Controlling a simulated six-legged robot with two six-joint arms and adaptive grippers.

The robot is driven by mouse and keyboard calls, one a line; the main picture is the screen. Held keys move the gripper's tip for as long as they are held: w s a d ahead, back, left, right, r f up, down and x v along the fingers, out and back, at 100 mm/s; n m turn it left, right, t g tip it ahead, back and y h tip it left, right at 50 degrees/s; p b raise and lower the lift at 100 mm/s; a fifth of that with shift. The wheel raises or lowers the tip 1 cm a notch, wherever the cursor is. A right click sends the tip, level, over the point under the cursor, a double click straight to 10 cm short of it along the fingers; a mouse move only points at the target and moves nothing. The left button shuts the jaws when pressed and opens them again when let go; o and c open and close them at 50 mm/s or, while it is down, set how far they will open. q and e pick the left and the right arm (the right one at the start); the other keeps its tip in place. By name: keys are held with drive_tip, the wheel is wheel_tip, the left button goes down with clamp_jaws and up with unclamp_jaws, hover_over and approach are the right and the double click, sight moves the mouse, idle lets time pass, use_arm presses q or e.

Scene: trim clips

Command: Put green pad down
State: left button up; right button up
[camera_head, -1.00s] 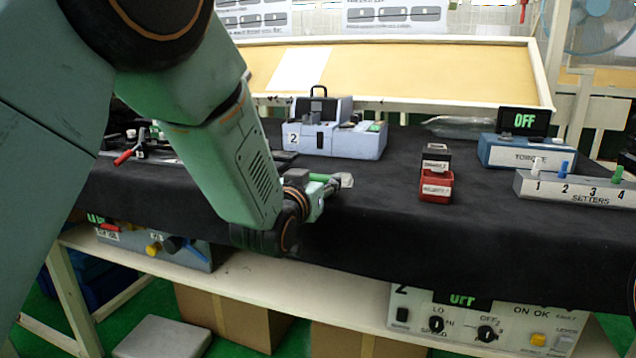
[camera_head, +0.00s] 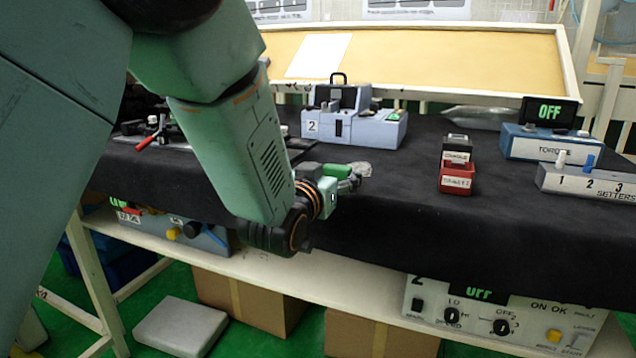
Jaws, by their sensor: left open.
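My left gripper (camera_head: 346,181) is low over the front part of the black-covered table, with its arm coming in from the upper left. It is small and partly hidden by its own wrist. A green piece (camera_head: 336,170) shows right at the gripper; whether it is the green pad or part of the gripper I cannot tell, nor whether it touches the table. A small green patch (camera_head: 393,115) also shows on top of the right end of the blue-grey fixture marked 2 (camera_head: 368,130). My right gripper is not in view.
A crumpled clear item (camera_head: 364,169) lies just beyond the gripper. A red block (camera_head: 456,178) with a dark top, a blue torque box (camera_head: 540,146) and a setters rack (camera_head: 590,184) stand to the right. Red-handled pliers (camera_head: 148,141) lie left. Dark tabletop between is clear.

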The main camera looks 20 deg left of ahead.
use_arm(q)
drive_tip(key=s+p, duration=0.1)
drive_tip(key=s, duration=0.8)
drive_tip(key=shift+a+r+p, duration=0.15)
drive_tip(key=shift+r+p, duration=0.1)
drive_tip(key=shift+p, duration=0.1)
drive_tip(key=s+a+f+g, duration=0.1)
drive_tip(key=s+f+g, duration=0.25)
drive_tip(key=f, duration=0.65)
drive_tip(key=s+a+f+g, duration=0.1)
drive_tip(key=s+f+g, duration=0.3)
drive_tip(key=f, duration=0.5)
drive_tip(key=s+a+f+g, duration=0.1)
drive_tip(key=s+f+g, duration=0.1)
drive_tip(key=s+f, duration=0.6)
drive_tip(key=s+f+g, duration=0.4)
drive_tip(key=s+f, duration=0.3)
drive_tip(key=s, duration=0.3)
drive_tip(key=s+f+g, duration=0.4)
drive_tip(key=s+f, duration=0.3)
drive_tip(key=s, duration=0.3)
drive_tip(key=shift+s+f+n+y, duration=0.15)
drive_tip(key=shift+s+n+y, duration=0.15)
drive_tip(key=shift+n, duration=0.1)
drive_tip(key=shift+w+a, duration=0.1)
drive_tip(key=shift+a, duration=0.05)
